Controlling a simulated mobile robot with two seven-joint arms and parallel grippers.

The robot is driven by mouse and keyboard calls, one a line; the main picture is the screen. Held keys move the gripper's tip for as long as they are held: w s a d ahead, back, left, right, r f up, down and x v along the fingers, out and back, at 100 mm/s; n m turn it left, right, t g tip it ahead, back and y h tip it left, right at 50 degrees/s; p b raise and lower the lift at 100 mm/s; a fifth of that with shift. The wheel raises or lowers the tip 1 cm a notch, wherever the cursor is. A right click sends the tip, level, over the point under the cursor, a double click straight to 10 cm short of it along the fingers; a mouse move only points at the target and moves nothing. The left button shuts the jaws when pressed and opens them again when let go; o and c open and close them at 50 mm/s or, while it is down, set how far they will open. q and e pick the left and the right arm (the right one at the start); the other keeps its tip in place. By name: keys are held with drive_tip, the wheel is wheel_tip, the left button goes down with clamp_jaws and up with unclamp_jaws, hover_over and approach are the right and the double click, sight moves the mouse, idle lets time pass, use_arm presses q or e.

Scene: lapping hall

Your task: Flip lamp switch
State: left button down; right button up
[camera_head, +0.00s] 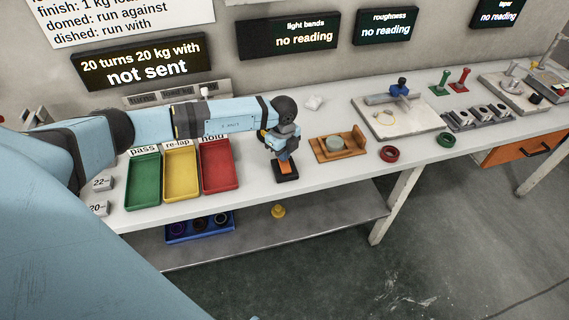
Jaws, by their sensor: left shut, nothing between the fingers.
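A small black box with an orange top (286,169), which looks like the lamp switch, sits at the front edge of the bench, right of the red tray. My left arm reaches in from the left above the trays. My left gripper (282,155) points down just over the switch, shut and empty. Its fingertips are at the far part of the orange top; I cannot tell whether they touch it. The gripper partly hides the switch, so its position cannot be read. No lamp is clearly seen. My right gripper is not in view.
Green (143,181), yellow (181,174) and red (220,166) trays stand left of the switch. An orange wooden holder (327,154) with a grey disc lies to its right, then a red ring (389,154) and a green ring (446,140). A blue bin (199,229) is on the lower shelf.

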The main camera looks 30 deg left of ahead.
use_arm(q)
drive_tip(key=shift+f, duration=0.45)
drive_tip(key=shift+s+r, duration=0.1)
drive_tip(key=shift+r+p, duration=2.5)
drive_tip(key=shift+r, duration=0.95)
